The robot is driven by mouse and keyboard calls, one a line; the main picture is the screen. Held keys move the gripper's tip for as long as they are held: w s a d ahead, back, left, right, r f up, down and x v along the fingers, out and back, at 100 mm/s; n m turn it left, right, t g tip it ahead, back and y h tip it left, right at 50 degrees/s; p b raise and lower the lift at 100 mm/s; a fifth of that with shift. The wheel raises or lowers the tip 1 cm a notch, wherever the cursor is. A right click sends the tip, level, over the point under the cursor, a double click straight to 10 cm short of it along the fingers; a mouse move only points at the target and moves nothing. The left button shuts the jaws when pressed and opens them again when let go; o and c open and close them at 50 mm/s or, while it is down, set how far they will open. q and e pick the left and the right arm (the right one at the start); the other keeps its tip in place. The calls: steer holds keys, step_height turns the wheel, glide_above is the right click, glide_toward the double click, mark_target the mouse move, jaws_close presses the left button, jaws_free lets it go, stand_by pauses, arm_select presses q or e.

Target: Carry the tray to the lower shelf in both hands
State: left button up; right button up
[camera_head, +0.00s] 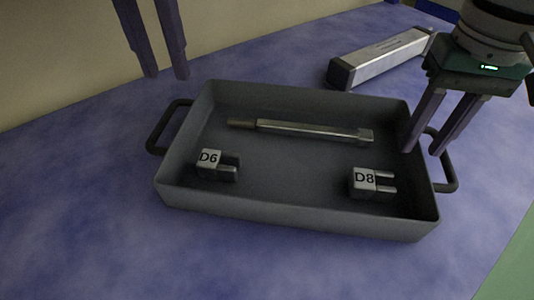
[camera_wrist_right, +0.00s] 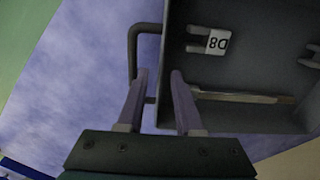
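The dark grey tray (camera_head: 300,223) stands on the blue surface with a loop handle at each end. Inside lie a metal rod (camera_head: 310,130), a block marked D6 (camera_head: 213,165) and a block marked D8 (camera_head: 370,183). My left gripper (camera_head: 166,76) is open and empty, above and behind the left handle (camera_head: 158,135). My right gripper (camera_head: 421,151) is open at the tray's right end, by the right handle (camera_head: 451,178). In the right wrist view its fingers (camera_wrist_right: 160,72) appear either side of the tray's end wall; I cannot tell whether they touch it.
A long silver box with dark ends (camera_head: 385,55) lies behind the tray at the right. A beige wall (camera_head: 60,60) rises behind. The blue surface (camera_head: 80,220) is clear left of and before the tray. A green area (camera_head: 515,265) shows at lower right.

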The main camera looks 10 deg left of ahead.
step_height(320, 180, up, 10)
stand_by(0.3)
stand_by(0.4)
